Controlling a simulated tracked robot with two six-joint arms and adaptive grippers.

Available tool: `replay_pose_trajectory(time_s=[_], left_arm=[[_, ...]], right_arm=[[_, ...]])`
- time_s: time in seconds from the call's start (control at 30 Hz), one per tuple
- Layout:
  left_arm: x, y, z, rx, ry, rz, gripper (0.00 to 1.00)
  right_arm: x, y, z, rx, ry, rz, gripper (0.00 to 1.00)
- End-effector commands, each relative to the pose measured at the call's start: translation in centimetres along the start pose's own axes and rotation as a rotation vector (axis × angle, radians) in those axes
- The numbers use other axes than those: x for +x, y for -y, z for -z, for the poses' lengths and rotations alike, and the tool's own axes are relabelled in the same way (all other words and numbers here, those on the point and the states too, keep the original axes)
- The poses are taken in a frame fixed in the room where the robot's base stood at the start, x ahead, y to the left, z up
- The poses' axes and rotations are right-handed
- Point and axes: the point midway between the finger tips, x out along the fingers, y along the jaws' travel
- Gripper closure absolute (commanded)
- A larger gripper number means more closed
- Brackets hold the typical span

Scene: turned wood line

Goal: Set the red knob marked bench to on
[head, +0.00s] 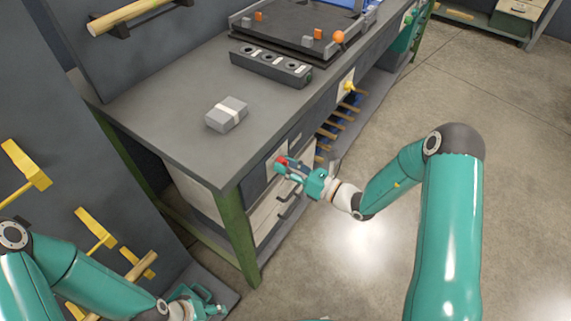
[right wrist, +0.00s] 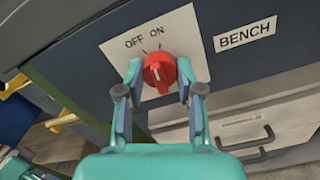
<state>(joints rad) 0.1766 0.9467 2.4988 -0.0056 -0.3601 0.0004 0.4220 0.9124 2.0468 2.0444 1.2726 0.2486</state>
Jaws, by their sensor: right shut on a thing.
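The red knob (right wrist: 160,72) sits on a white plate (right wrist: 178,32) with the words OFF and ON above it. It also shows in the head view (head: 281,161) on the bench front. A label reading BENCH (right wrist: 245,32) is to the right of the plate. My right gripper (right wrist: 158,80) is shut on the knob, one finger on each side.
The grey bench top (head: 180,105) holds a grey block with a pale band (head: 227,114) and a dark holder with round holes (head: 270,68). A yellow knob (head: 349,87) is farther along the bench front. Drawer handles (head: 290,205) lie below the red knob. Open floor is at right.

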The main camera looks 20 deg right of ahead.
Motion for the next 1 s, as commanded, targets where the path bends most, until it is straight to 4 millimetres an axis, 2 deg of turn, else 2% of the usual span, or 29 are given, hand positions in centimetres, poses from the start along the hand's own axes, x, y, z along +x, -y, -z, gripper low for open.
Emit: replay_pose_trajectory(time_s=[0.4, 0.97, 1.0], left_arm=[[-0.96, -0.34, 0.0, 0.0, 0.0, 0.0, 0.4], [-1.02, -0.37, -0.01, 0.0, 0.0, 0.0, 0.4], [-1.02, -0.37, -0.01, 0.0, 0.0, 0.0, 0.4]], right_arm=[[-0.1, 0.02, 0.18, 0.236, -0.005, 0.002, 0.98], [-0.12, 0.13, 0.25, 0.275, -0.005, 0.004, 0.98], [-0.12, 0.13, 0.24, 0.275, -0.004, 0.004, 0.59]])
